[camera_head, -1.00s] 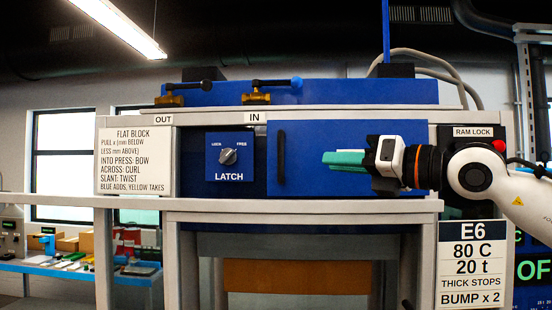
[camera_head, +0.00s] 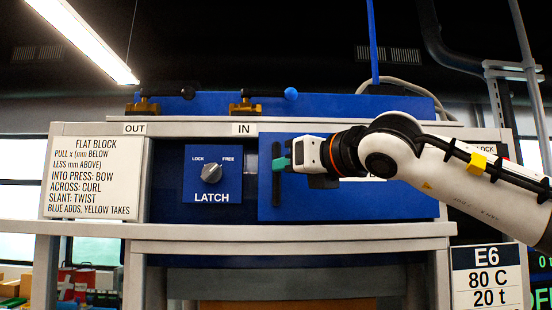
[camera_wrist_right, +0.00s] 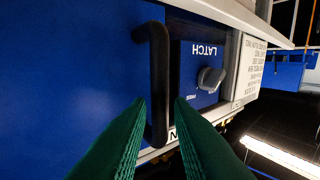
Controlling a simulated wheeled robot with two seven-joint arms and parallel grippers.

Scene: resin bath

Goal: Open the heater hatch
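The heater hatch is a blue panel (camera_head: 350,203) on the front of the machine, closed flush. A black vertical bar handle (camera_head: 277,185) stands at its left edge; it also shows in the right wrist view (camera_wrist_right: 157,70). My right gripper (camera_head: 281,163) is at the handle's upper part, with its green fingers pointing left. In the right wrist view the fingertips (camera_wrist_right: 160,101) are apart, one on each side of the handle; contact cannot be told. The latch knob (camera_head: 211,173) is left of the hatch; its pointer seems turned toward FREE. My left gripper is not in view.
A white instruction board (camera_head: 95,178) is at the left. A pale ledge (camera_head: 290,231) runs below the hatch. The E6 sign (camera_head: 487,280) is at the lower right.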

